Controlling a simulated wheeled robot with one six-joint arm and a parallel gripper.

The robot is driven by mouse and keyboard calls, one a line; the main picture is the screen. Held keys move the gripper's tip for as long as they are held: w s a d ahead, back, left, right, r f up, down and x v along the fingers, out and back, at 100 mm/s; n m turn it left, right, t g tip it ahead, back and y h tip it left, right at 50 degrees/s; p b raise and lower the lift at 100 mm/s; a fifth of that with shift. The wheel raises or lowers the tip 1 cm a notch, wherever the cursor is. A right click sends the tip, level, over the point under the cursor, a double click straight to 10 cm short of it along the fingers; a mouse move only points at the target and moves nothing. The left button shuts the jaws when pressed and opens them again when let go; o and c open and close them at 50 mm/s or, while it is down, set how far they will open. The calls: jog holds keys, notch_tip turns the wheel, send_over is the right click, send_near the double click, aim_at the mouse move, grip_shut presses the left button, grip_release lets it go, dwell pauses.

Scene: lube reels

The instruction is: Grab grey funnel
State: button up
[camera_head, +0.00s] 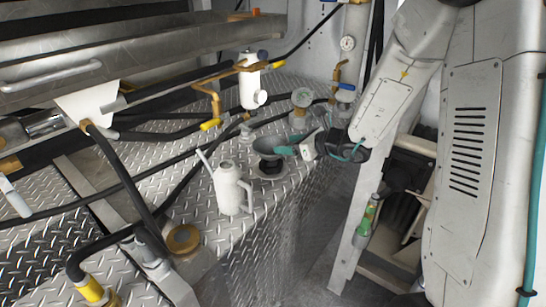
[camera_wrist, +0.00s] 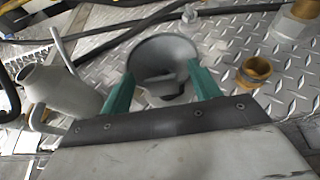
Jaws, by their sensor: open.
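The grey funnel (camera_head: 265,148) stands mouth up on the diamond-plate surface, over a dark round base. In the wrist view the funnel (camera_wrist: 165,50) shows its wide bowl between and just beyond the two green fingers. My gripper (camera_head: 287,146) is open and comes at the funnel from the right in the head view. In the wrist view my gripper (camera_wrist: 161,70) has one finger on each side of the bowl's near part. I cannot tell whether either finger touches it. The funnel's lower part is partly hidden.
A pale jug (camera_head: 230,188) with a thin spout stands close left of the funnel; it also shows in the wrist view (camera_wrist: 52,95). A brass fitting (camera_wrist: 254,72) sits to the right. Black hoses (camera_head: 165,162) run behind. A gauge (camera_head: 302,97) stands farther back.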

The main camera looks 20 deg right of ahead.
jog(key=shift+x, duration=1.45)
jog(key=c, duration=1.3)
jog(key=shift+r, duration=0.1)
